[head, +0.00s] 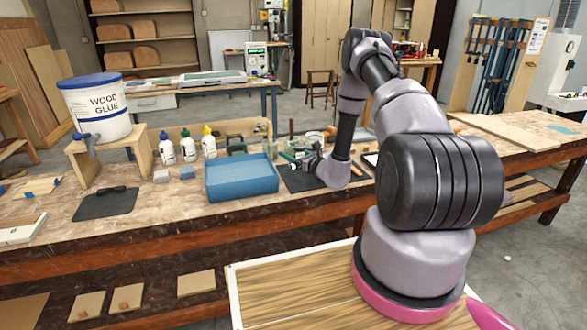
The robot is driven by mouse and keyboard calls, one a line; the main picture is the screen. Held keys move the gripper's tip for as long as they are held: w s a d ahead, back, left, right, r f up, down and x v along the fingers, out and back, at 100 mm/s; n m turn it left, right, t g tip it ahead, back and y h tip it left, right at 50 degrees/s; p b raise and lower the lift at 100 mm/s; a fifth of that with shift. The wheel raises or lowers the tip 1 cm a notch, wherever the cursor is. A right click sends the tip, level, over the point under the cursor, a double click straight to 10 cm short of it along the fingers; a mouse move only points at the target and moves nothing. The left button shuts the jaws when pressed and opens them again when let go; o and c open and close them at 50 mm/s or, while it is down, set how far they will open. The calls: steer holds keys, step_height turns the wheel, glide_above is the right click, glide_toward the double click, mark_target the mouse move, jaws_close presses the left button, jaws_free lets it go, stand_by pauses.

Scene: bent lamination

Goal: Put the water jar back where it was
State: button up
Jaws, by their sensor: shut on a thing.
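My gripper (299,163) is low over a dark mat on the workbench, to the right of the blue tray. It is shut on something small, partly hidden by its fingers. A thin teal-green piece (287,156) shows at the fingertips; I cannot tell whether it is part of the held thing. A clear, greenish glass vessel (315,138) shows just behind the gripper, and another clear vessel (270,149) shows behind the tray's right end. I cannot tell which of these is the water jar, or whether it is the held thing.
The blue tray (240,180) stands left of my gripper on the workbench (150,228). Several glue bottles (189,149) and a wood glue bucket (98,108) on a wooden stand (83,164) are farther left. The dark mat (300,183) lies under my gripper. The front bench edge is mostly clear.

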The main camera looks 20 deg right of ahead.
mark_target(292, 165)
steer(key=shift+f, duration=2.55)
steer(key=shift+f, duration=0.15)
steer(key=o, duration=1.5)
steer(key=shift+o, duration=0.2)
